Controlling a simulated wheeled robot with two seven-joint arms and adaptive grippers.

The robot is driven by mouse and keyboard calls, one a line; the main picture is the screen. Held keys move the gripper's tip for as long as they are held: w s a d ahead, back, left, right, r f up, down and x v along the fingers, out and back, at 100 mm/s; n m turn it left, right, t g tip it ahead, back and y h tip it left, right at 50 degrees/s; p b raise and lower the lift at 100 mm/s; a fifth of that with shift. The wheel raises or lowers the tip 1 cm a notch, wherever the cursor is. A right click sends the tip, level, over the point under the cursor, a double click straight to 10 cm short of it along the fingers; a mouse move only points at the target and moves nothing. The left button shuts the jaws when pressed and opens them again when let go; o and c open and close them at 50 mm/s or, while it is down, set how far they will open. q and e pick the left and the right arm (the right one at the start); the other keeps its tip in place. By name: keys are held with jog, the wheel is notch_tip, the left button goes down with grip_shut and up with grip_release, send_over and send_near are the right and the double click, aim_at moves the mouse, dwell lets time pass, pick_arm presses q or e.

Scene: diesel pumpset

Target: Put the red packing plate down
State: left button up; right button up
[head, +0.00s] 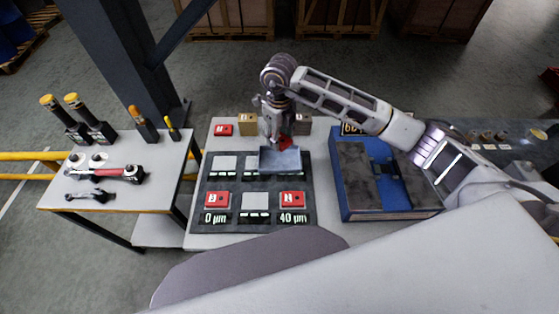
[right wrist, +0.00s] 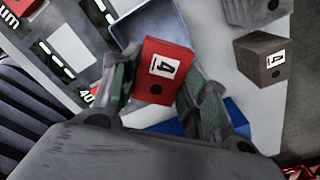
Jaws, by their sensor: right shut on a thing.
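The red packing plate (right wrist: 165,70) carries a white label with a 4 and a dark round hole. In the right wrist view it sits between the two fingers of my right gripper (right wrist: 160,92), which is shut on it. In the head view my right gripper (head: 277,132) points down with the red plate (head: 285,143) over a shallow grey-blue tray (head: 280,161). The tray lies across the upper part of a dark board (head: 235,179). I cannot tell whether the plate touches the tray. My left gripper is not in view.
Red plates sit on the board near the 0 µm (head: 218,200) and 40 µm (head: 292,200) marks. Another red plate (head: 222,130), a tan block (head: 248,124) and a grey-brown block (right wrist: 264,62) stand behind. A blue case (head: 350,205) is right; a tool table (head: 115,195) is left.

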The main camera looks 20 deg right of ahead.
dwell(0.4)
jog(key=p, duration=0.1)
send_over(279, 161)
jog(key=shift+f, duration=3.05)
jog(key=shift+f, duration=0.1)
jog(key=shift+f+p, duration=0.35)
jog(key=shift+f, duration=1.45)
jog(key=shift+f, duration=0.15)
jog(key=o, duration=1)
jog(key=shift+o, duration=0.2)
